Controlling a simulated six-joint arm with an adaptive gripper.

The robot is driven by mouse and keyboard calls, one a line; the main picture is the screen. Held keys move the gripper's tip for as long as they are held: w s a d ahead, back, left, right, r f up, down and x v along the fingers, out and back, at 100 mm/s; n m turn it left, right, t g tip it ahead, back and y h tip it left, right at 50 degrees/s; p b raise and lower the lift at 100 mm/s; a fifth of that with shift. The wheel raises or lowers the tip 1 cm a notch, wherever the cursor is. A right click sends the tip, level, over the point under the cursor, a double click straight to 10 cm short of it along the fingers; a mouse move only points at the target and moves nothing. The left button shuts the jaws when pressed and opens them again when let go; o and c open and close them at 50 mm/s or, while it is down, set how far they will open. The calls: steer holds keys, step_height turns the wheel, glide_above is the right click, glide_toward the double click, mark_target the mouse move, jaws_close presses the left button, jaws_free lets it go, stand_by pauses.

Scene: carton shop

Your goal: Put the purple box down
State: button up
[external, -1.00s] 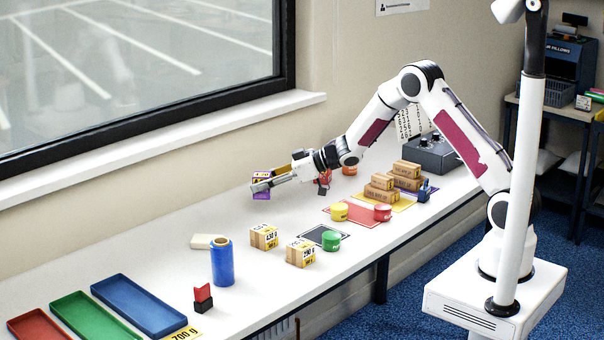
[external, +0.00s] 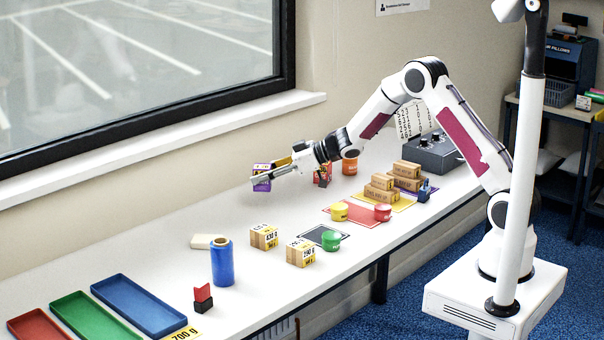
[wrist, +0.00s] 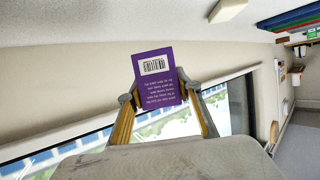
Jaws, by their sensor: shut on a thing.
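The purple box (external: 262,184) is at the far side of the white table, near the wall below the window. My gripper (external: 270,174) is shut on it; the near finger crosses in front of the box in the external view. In the wrist view the purple box (wrist: 157,66) sits between the two fingertips (wrist: 160,97), showing a face with a white barcode label and small white text. The box looks held a little above the table, but the exact gap beneath it is hard to tell.
A red item (external: 322,174) and an orange tin (external: 349,167) stand just right of my gripper. The table left of the box, along the wall, is clear.

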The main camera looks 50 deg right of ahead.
steer(key=d+m+t+h, duration=0.1)
steer(key=d+m+h, duration=0.2)
steer(key=d, duration=1.8)
steer(key=shift+d+r+t, duration=0.15)
steer(key=shift+d+t, duration=0.2)
steer(key=shift+t, duration=0.05)
steer(key=shift+f, duration=3.15)
steer(key=shift+f, duration=1.9)
steer(key=shift+f, duration=0.15)
steer(key=o, duration=1.1)
steer(key=shift+r, duration=0.2)
